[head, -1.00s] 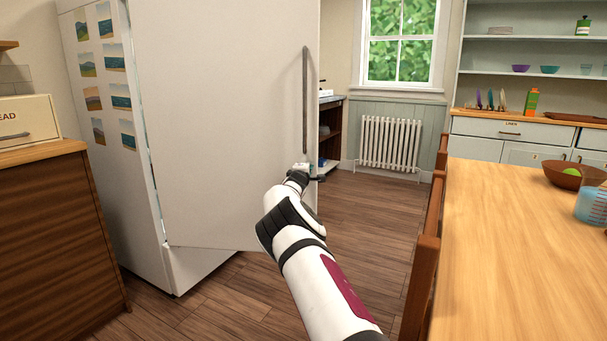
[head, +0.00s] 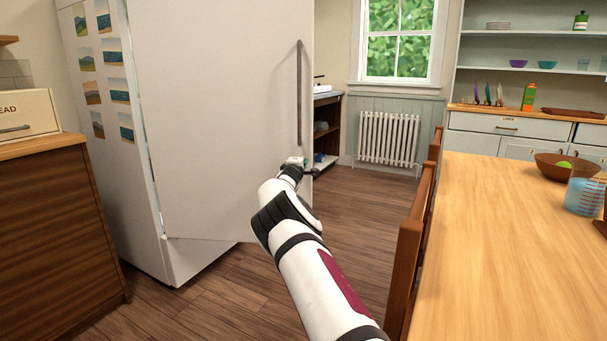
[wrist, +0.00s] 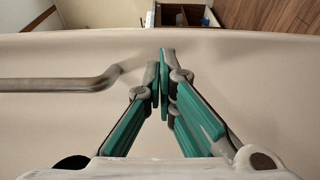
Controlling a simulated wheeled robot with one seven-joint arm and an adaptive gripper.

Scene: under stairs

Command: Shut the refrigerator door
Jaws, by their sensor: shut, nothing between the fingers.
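I cannot tell whether the fingertips touch the door.
A wooden table (head: 500,250) with a bowl (head: 562,166) and measuring jug (head: 583,192) fills the right. A dark wooden counter (head: 60,220) is at left. Open floor lies between the door and the chair.

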